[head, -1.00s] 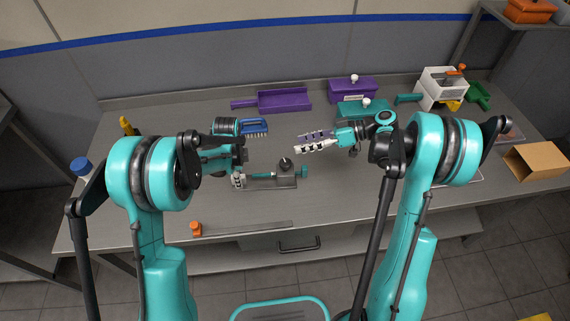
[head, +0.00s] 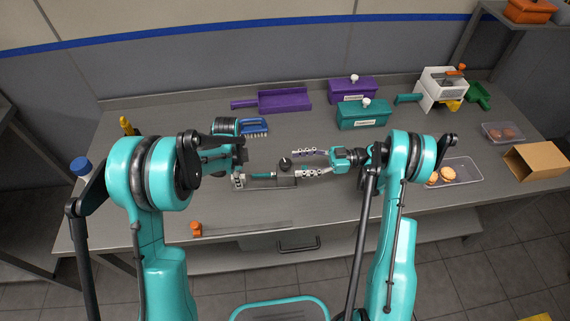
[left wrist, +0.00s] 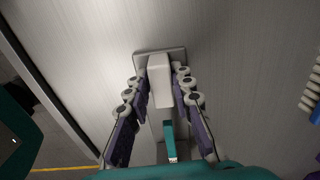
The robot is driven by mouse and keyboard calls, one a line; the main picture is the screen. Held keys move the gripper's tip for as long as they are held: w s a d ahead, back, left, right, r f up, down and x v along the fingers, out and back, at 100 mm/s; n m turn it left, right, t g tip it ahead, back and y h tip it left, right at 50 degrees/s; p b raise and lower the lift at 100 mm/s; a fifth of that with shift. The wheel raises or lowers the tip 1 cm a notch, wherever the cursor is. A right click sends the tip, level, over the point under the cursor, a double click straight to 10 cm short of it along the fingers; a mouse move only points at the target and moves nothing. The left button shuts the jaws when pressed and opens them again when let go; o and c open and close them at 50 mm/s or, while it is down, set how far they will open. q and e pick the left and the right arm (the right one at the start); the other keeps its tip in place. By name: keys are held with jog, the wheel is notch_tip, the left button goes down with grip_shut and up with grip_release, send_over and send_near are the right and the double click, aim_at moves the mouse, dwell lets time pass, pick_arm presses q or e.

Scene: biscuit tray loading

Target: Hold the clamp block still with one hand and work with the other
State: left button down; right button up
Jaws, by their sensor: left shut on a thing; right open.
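The clamp block stands on a flat grey base plate (head: 268,185) near the front middle of the table. It also shows in the left wrist view as a pale upright block (left wrist: 160,78). A black round knob (head: 285,164) and a teal bar (head: 262,175) sit on the plate. My left gripper (head: 238,181) is shut on the clamp block at the plate's left end; its fingers flank the block in the left wrist view. My right gripper (head: 304,162) is open, with its fingertips just right of the knob. Its lower finger covers the plate's right end.
A blue brush (head: 254,126) and a purple dustpan (head: 285,100) lie behind. Purple (head: 352,92) and teal (head: 362,117) lidded boxes stand at the back. A clear tray (head: 462,171) with biscuits lies right of my right arm. An orange-ended strip (head: 196,229) lies at the front edge.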

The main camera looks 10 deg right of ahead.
aim_at(285, 163)
jog(key=a, duration=0.5)
jog(key=shift+w+a+f, duration=0.1)
jog(key=shift+a, duration=0.2)
jog(key=c, duration=1.2)
